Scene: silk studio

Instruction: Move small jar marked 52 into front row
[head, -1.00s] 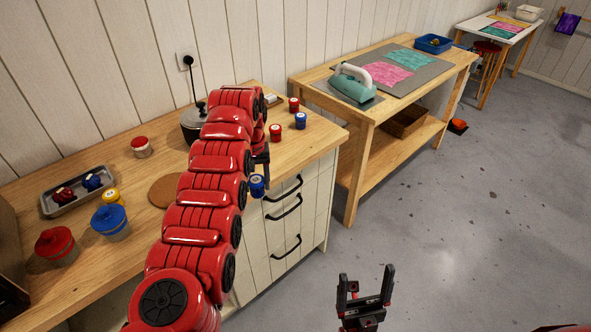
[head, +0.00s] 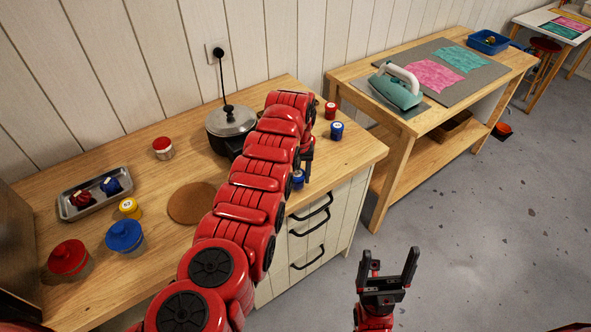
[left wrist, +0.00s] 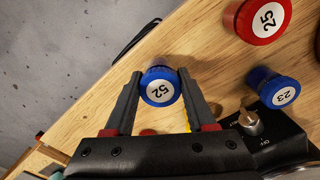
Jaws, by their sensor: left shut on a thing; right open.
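The small jar marked 52 (left wrist: 160,90) has a blue lid with a white label and sits between the fingers of my left gripper (left wrist: 160,74) in the left wrist view. The gripper is shut on it. In the head view this blue jar (head: 298,179) shows below my left gripper (head: 307,165), near the counter's front edge; I cannot tell its height. A red jar marked 25 (left wrist: 263,18) and a blue jar marked 23 (left wrist: 278,90) stand nearby. A red jar (head: 331,110) and a blue jar (head: 336,131) stand at the counter's right end. My right gripper (head: 388,270) is open and empty over the floor.
A lidded pot (head: 230,122) stands behind my left arm. The ironing table (head: 440,115) stands to the right.

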